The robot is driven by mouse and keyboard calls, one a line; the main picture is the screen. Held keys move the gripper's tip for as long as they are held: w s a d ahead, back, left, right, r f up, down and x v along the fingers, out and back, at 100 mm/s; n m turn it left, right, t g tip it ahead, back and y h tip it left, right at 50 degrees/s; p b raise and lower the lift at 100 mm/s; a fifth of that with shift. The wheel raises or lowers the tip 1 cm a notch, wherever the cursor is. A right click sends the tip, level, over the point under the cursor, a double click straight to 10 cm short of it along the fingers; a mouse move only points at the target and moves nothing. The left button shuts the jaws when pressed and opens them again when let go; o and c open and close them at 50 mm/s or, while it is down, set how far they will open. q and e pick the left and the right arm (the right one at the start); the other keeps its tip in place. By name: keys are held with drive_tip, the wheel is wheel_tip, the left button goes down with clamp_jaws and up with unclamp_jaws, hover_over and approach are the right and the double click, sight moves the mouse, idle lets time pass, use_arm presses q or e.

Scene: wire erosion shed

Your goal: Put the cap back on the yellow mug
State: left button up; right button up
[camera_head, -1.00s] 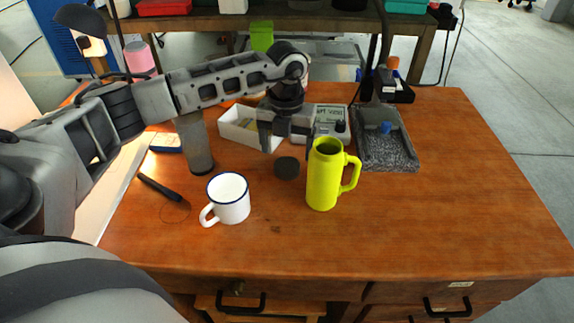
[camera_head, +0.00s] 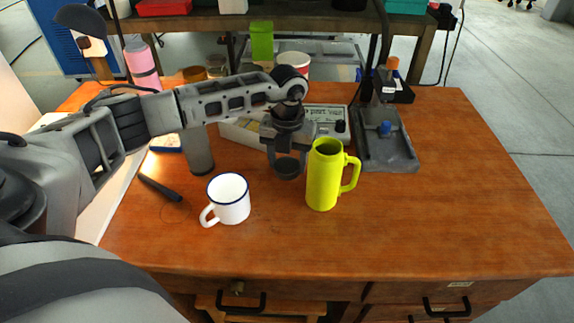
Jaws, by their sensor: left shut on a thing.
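The yellow mug (camera_head: 323,180) stands upright and open-topped on the wooden table, its handle to the right. The dark round cap (camera_head: 287,171) lies just left of the mug, behind the white mug. My left gripper (camera_head: 287,163) points down over the cap and is shut on it, with a finger at each side. The cap looks to be at or very near the table top. The gripper's right finger is close to the yellow mug; I cannot tell the exact gap. My right gripper is not in view.
A white enamel mug (camera_head: 229,199) with a blue rim stands front left. A black pen-like tool (camera_head: 160,187) lies farther left. A grey stand (camera_head: 388,152) is behind right, and a meter box (camera_head: 327,118) is behind the gripper. The table's right side is clear.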

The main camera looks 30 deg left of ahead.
sight(288, 163)
use_arm(q)
wheel_tip(288, 163, up, 10)
idle(0.6)
